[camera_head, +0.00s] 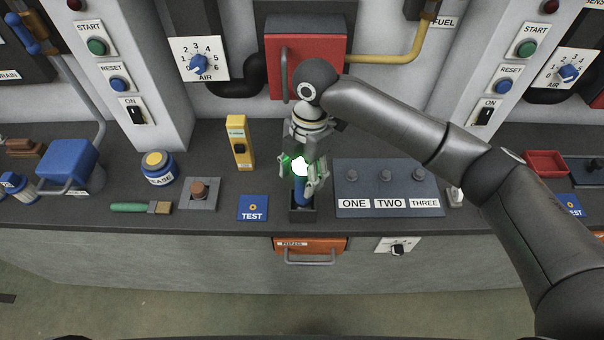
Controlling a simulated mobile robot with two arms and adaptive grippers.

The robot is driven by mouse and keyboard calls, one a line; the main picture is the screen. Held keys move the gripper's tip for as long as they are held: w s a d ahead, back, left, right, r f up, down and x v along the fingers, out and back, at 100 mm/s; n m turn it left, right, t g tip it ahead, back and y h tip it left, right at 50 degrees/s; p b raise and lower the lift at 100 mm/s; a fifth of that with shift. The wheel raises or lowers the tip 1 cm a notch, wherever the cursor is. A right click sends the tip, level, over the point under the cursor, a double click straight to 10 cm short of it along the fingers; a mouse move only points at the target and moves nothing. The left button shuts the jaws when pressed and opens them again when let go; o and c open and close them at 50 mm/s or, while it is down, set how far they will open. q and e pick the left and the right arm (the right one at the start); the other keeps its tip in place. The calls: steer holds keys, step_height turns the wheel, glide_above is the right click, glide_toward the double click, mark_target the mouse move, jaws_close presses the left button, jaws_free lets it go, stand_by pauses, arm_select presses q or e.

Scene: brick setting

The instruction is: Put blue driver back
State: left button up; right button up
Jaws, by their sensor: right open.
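The blue driver (302,195) stands upright in a small dark holder (303,214) near the front edge of the bench. Its blue handle shows above the holder, and its upper part is hidden by my right gripper. My right gripper (302,176) is open and points down over the driver, with its fingers on either side of the handle's top. A bright green-white glow shows between the fingers. I cannot tell whether the fingers touch the handle. My left gripper is not in view.
A blue TEST plate (253,208) lies left of the holder, and a grey panel labelled ONE, TWO, THREE (388,188) lies right. A yellow device (240,142) stands behind left. A green-handled brush (141,207) and grease jar (157,168) are farther left. A red cabinet (310,60) is behind.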

steer(key=r+b, duration=0.1)
steer(key=r, duration=0.2)
steer(key=w+r+b, duration=0.1)
steer(key=r, duration=0.3)
steer(key=r+b, duration=0.1)
steer(key=r, duration=0.2)
steer(key=shift+w+d+r, duration=0.15)
steer(key=shift+d+r, duration=0.15)
steer(key=shift+d, duration=0.1)
steer(key=shift+r, duration=0.45)
steer(key=shift+d, duration=0.1)
